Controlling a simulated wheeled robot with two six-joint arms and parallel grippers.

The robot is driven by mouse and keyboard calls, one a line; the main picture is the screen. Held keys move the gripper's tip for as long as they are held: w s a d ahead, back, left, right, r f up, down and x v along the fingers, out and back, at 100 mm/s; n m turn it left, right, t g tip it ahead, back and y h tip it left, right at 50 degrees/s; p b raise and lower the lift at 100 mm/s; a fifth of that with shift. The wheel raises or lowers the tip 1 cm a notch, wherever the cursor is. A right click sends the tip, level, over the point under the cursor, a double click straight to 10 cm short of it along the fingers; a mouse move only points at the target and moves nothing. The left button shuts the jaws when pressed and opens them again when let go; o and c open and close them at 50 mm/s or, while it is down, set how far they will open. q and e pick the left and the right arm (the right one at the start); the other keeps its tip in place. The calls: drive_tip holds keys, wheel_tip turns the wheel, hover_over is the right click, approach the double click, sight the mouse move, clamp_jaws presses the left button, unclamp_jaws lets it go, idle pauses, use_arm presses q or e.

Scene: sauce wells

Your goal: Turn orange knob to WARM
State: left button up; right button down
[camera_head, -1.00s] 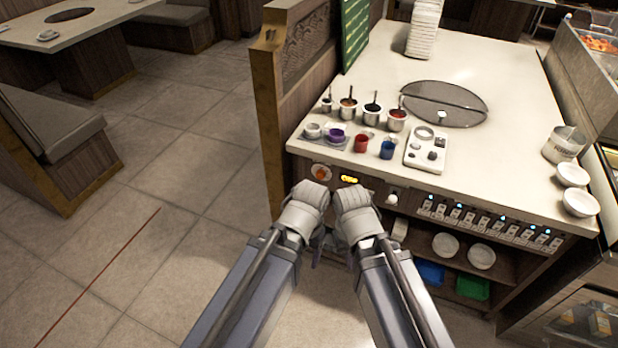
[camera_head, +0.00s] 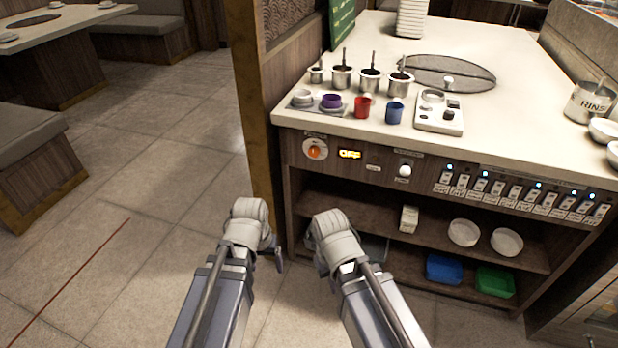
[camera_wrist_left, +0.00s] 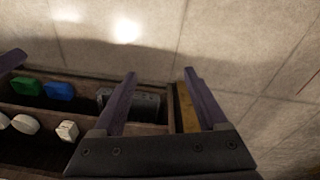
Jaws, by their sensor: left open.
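The orange knob (camera_head: 315,150) sits on a white round plate at the left of the counter's front panel. A small display (camera_head: 349,154) beside it glows yellow and appears to read OFF. My left gripper (camera_head: 276,258) is below and left of the knob, apart from it, mostly hidden behind my wrist. In the left wrist view its two fingers (camera_wrist_left: 162,90) are spread with nothing between them. The knob is not seen in that view. My right arm's wrist (camera_head: 335,240) is below the panel; its fingers are hidden.
A white knob (camera_head: 404,171) and a row of switches (camera_head: 520,193) lie farther right on the panel. Small cups, including a red one (camera_head: 362,107), stand near the counter edge above. Shelves below hold bowls (camera_head: 463,233) and a blue bin (camera_head: 444,268). A wooden partition (camera_head: 247,110) stands left.

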use_arm(q)
wheel_tip(320, 180, down, 7)
drive_tip(key=w+n+t+h+b, duration=0.1)
drive_tip(key=w+b, duration=0.2)
drive_tip(key=b, duration=0.2)
drive_tip(key=n+t+h+b, duration=0.4)
drive_tip(key=n+t+h, duration=0.2)
drive_tip(key=n+t, duration=1.15)
approach(312, 153)
wheel_tip(312, 153, up, 2)
drive_tip(key=n+g, duration=0.3)
drive_tip(key=shift+m, duration=0.35)
drive_tip(key=shift+a+x, duration=0.1)
drive_tip(key=shift+x, duration=2)
drive_tip(key=shift+a+x, duration=0.15)
drive_tip(key=shift+x, duration=1.9)
drive_tip(key=shift+r, duration=0.15)
use_arm(e)
wheel_tip(312, 153, down, 12)
drive_tip(key=shift+r, duration=0.1)
use_arm(q)
clamp_jaws()
